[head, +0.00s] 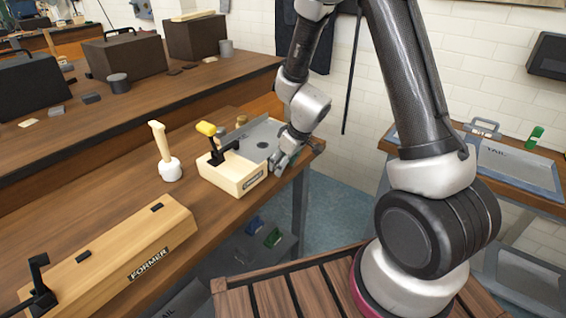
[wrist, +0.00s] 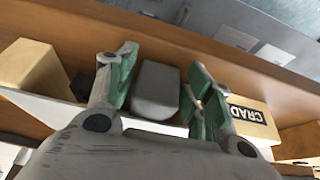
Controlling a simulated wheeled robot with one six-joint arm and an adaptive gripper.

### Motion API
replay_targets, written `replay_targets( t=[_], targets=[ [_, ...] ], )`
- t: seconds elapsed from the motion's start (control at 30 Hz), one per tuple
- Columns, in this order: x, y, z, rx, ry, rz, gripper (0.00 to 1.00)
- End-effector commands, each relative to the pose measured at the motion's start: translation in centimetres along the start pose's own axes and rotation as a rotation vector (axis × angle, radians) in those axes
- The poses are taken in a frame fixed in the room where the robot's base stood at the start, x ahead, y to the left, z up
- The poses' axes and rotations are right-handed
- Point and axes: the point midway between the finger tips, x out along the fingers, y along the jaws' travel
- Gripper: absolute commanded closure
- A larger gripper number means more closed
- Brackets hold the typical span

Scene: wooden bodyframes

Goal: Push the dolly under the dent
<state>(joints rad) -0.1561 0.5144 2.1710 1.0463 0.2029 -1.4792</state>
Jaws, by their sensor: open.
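A pale wooden cradle (head: 234,177) with a dark label sits near the bench's front edge. A grey sheet panel (head: 250,132) lies at its back, with a dark round spot (head: 262,145) that may be the dent. My gripper (head: 279,163) is at the right end of the cradle, low over the bench edge. In the wrist view my gripper (wrist: 160,88) is open, and a dark grey rounded block (wrist: 156,88), likely the dolly, lies between its fingers. I cannot tell whether the fingers touch it. The block is hidden in the head view.
A black clamp with a yellow handle (head: 206,129) stands on the cradle. A pale mallet (head: 167,160) stands left of it. A long wooden former (head: 120,250) lies at the front left. A tray marked TAIL (head: 515,165) is on the right table. Open floor lies between.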

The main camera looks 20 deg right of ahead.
Motion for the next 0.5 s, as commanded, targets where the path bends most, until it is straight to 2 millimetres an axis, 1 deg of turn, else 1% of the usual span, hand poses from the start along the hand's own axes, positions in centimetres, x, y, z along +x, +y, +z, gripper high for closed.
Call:
replay_targets(
  t=[0.13,0.27,0.3,0.37,0.4,0.43,0.5],
  targets=[
    [-0.01,0.0,0.01,0.0,0.0,0.0,0.48],
    [-0.02,-0.01,0.01,0.0,0.0,0.0,0.72],
    [-0.02,-0.01,0.01,0.0,0.0,0.0,0.79],
    [-0.02,-0.01,0.01,0.0,0.0,0.0,0.9],
    [-0.03,-0.01,0.01,0.0,0.0,0.0,0.97],
    [-0.03,-0.01,0.01,0.0,0.0,0.0,1.0],
    [-0.03,-0.01,0.01,0.0,0.0,0.0,1.0]
  ],
)
